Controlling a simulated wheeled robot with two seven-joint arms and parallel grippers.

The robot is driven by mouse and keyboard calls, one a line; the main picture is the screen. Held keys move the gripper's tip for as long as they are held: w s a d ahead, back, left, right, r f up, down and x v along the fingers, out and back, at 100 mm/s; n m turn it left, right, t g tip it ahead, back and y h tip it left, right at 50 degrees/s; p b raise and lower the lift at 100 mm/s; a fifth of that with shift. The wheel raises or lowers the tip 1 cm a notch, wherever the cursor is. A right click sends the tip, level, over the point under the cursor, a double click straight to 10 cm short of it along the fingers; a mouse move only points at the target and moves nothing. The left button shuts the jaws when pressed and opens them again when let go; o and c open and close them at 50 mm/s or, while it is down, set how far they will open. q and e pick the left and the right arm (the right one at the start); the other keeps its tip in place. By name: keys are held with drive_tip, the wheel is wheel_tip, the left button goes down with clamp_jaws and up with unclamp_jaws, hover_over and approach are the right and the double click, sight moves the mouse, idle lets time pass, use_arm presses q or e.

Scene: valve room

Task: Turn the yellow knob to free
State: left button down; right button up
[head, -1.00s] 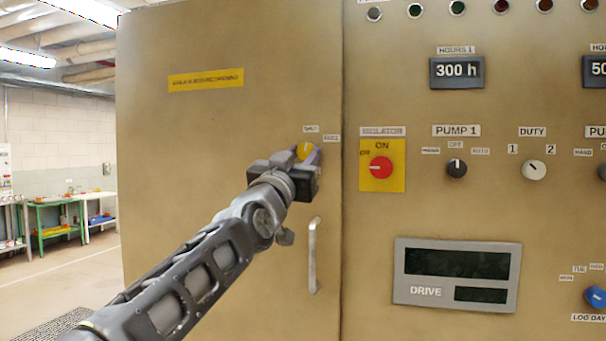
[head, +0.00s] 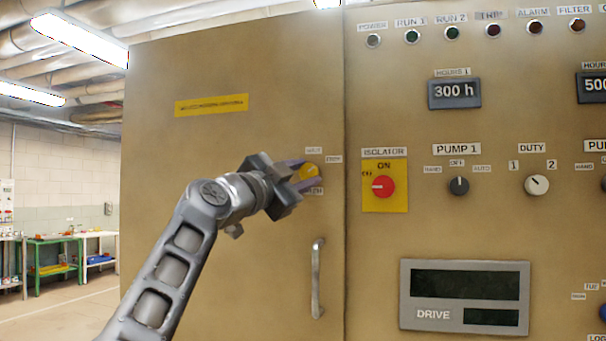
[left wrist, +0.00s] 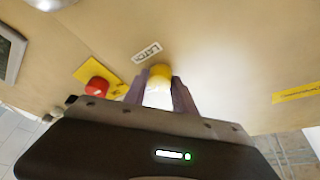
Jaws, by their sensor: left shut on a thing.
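The yellow knob (head: 309,171) is on the tan cabinet door, near its right edge, with small labels above, beside and below it. The label above it and the one to its right (head: 334,159) are too blurred to read surely; the one below reads LATCH in the left wrist view (left wrist: 146,52). My left gripper (head: 303,174) is at the knob, its fingers on either side of it and shut on it. The knob also shows between the fingers in the left wrist view (left wrist: 160,72). Its pointer direction is hidden. My right gripper is not in view.
A vertical door handle (head: 318,278) is below the knob. A red isolator switch (head: 383,187) on a yellow plate is close to the right. Pump and duty knobs, a drive display (head: 464,296) and lamps fill the right panel.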

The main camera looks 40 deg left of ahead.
use_arm(q)
drive_tip(key=m+p, duration=0.1)
drive_tip(key=m+g+p, duration=0.1)
drive_tip(key=m, duration=0.1)
drive_tip(key=m+h+p, duration=0.1)
drive_tip(key=m, duration=0.1)
drive_tip(key=shift+a+r+g, duration=0.1)
drive_tip(key=shift+r+g, duration=0.2)
drive_tip(key=shift+r, duration=0.05)
drive_tip(key=shift+f+m+g+p, duration=0.1)
drive_tip(key=shift+m+g+p, duration=0.3)
drive_tip(key=shift+m+p, duration=0.6)
drive_tip(key=c, duration=1)
unclamp_jaws()
drive_tip(key=shift+s+a+f+b, duration=0.1)
drive_tip(key=shift+s+b, duration=0.65)
drive_tip(key=shift+s, duration=1.2)
drive_tip(key=shift+s+a+f+b, duration=0.1)
drive_tip(key=shift+s+b, duration=0.65)
drive_tip(key=shift+s, duration=1.2)
